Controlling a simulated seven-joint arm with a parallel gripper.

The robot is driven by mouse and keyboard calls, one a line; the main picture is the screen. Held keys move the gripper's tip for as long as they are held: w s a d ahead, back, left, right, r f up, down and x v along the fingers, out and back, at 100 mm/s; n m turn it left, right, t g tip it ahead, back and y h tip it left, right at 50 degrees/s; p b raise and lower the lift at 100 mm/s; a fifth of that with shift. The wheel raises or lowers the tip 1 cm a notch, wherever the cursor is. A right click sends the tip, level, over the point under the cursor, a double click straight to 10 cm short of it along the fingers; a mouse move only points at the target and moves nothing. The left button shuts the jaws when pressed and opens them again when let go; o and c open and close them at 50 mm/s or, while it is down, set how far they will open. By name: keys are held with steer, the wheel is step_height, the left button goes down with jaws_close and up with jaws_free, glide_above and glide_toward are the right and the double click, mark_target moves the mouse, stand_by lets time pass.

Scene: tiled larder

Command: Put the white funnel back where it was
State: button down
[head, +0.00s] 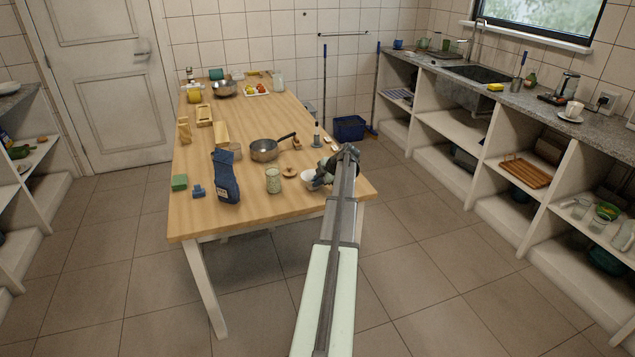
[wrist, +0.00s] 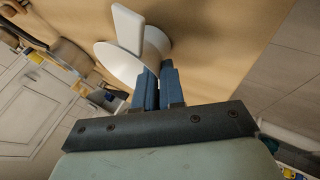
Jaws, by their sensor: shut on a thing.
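The white funnel (head: 309,181) is at the near right part of the wooden table, in the head view. In the wrist view the funnel (wrist: 154,52) shows as a wide white cone with a flat white piece standing out from it. My gripper (head: 322,178) reaches in from the right and is shut on the funnel. In the wrist view the blue fingers of my gripper (wrist: 158,76) close at the funnel's rim, close together. I cannot tell whether the funnel touches the tabletop.
Left of the funnel stand a glass jar (head: 273,181), a round wooden lid (head: 290,173) and a dark blue bag (head: 226,178).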

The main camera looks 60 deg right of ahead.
steer(key=shift+f, duration=0.15)
steer(key=c, duration=1.2)
jaws_free()
steer(key=shift+c, duration=0.2)
steer(key=v, duration=1.2)
